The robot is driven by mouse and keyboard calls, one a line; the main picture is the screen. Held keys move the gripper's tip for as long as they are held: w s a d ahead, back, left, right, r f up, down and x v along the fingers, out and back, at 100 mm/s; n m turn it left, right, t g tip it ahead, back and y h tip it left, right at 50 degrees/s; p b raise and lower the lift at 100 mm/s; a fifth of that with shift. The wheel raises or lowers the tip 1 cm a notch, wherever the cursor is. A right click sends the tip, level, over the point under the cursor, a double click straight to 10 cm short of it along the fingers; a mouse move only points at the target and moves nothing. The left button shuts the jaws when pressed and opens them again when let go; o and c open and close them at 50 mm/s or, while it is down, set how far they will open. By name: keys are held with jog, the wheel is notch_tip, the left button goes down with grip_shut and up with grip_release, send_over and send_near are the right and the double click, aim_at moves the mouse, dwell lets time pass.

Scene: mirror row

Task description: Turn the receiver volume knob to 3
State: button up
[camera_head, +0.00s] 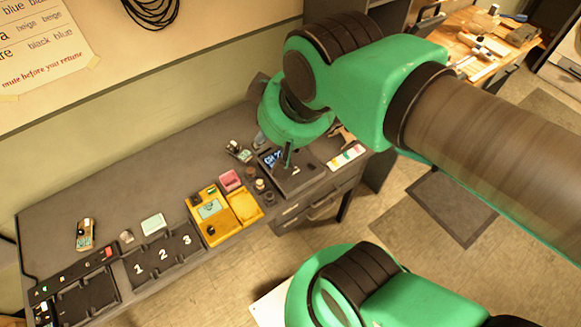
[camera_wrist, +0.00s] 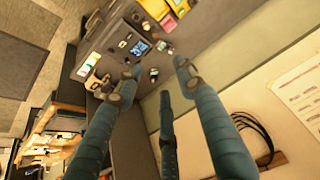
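The receiver looks like the dark box (camera_head: 301,181) with a lit blue display at the right end of the bench. In the wrist view the dark box (camera_wrist: 113,37) is at upper middle, and its blue display (camera_wrist: 138,47) is clear. A small light-and-dark fitting (camera_wrist: 123,43) shows beside the display; I cannot tell whether it is the volume knob, nor read any setting. My gripper (camera_head: 287,154) is over the box in the head view, partly covered by my green arm. In the wrist view my gripper (camera_wrist: 153,77) has its dark teal fingers spread apart with nothing between them.
A yellow unit (camera_head: 208,208) and a yellow tray (camera_head: 245,205) stand left of the box. A numbered dark tray (camera_head: 163,257) lies farther left. A card with coloured stripes (camera_head: 346,156) lies at the right. Small items crowd around the box; the bench's back left is clear.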

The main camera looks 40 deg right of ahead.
jog(key=shift+w, duration=0.1)
jog(key=w+d+f+n+g, duration=0.2)
jog(key=w+d+f+n, duration=0.1)
jog(key=w+d+f, duration=0.6)
jog(key=w+d+f+n+g, duration=0.25)
jog(key=w+d+f, duration=0.5)
jog(key=w, duration=0.45)
jog(key=w+d+f+n, duration=0.1)
jog(key=d+f, duration=0.2)
jog(key=f, duration=0.3)
jog(key=w+d+f+n+g+b, duration=0.1)
jog(key=d+f+n, duration=0.1)
jog(key=d+f, duration=0.2)
notch_tip(320, 180, down, 3)
jog(key=shift+w, duration=0.25)
jog(key=shift+f+n, duration=0.1)
jog(key=shift+n, duration=0.15)
notch_tip(320, 180, down, 14)
jog(key=b, duration=0.2)
jog(key=shift+r+b, duration=0.25)
jog(key=shift+b, duration=0.05)
grip_shut()
